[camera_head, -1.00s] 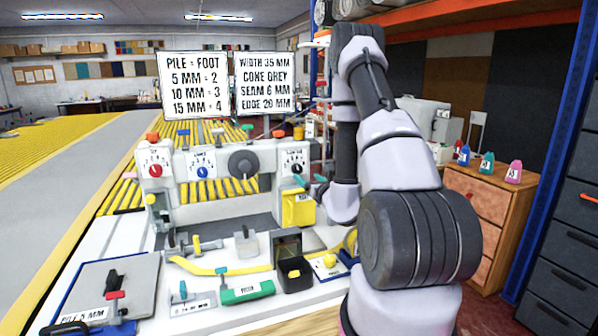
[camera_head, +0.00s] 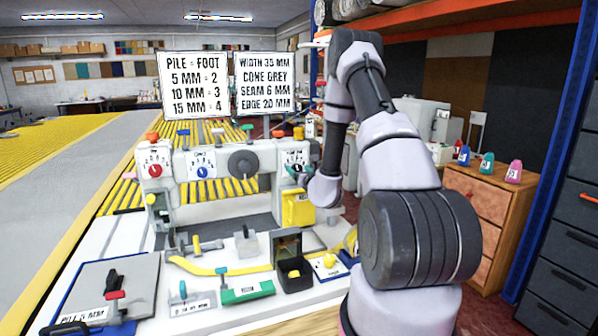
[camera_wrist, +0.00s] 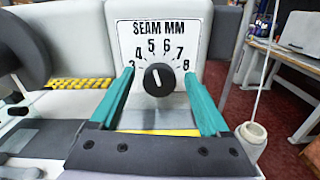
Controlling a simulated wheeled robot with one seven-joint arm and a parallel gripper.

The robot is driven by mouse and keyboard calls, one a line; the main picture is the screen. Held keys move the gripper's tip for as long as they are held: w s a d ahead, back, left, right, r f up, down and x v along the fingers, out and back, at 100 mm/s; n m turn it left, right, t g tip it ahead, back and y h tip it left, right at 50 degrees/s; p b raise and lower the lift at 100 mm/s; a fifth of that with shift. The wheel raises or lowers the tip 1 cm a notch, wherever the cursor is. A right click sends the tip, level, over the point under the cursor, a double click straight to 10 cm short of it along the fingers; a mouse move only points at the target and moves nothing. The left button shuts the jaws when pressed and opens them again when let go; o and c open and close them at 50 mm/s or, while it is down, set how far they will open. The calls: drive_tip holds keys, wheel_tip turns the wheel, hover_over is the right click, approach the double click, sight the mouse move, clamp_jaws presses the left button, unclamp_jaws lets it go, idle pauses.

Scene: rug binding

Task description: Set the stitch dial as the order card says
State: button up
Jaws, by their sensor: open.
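The order card (camera_head: 265,83) reads WIDTH 35 MM, CONE GREY, SEAM 6 MM, EDGE 20 MM. A white dial plate marked SEAM MM, numbered 3 to 8, is on the machine's right end (camera_head: 294,158); it fills the middle of the wrist view (camera_wrist: 160,28). Its black knob (camera_wrist: 159,79) has a white pointer line, tilted slightly left of straight up, seemingly toward 5. My gripper (camera_wrist: 162,98) is open, with one teal finger either side of the knob and gaps between. In the head view my gripper (camera_head: 298,172) partly covers this dial.
The machine also has a red knob (camera_head: 155,171), a blue knob (camera_head: 202,172) and a large dark wheel (camera_head: 243,164). A yellow box (camera_head: 298,208) hangs below the seam dial. A thread cone (camera_wrist: 251,135) stands right of my gripper. Tools crowd the bench front.

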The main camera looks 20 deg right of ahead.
clamp_jaws()
drive_tip(key=shift+m, duration=0.3)
drive_tip(key=shift+d+f+m, duration=0.1)
drive_tip(key=shift+m, duration=2.5)
unclamp_jaws()
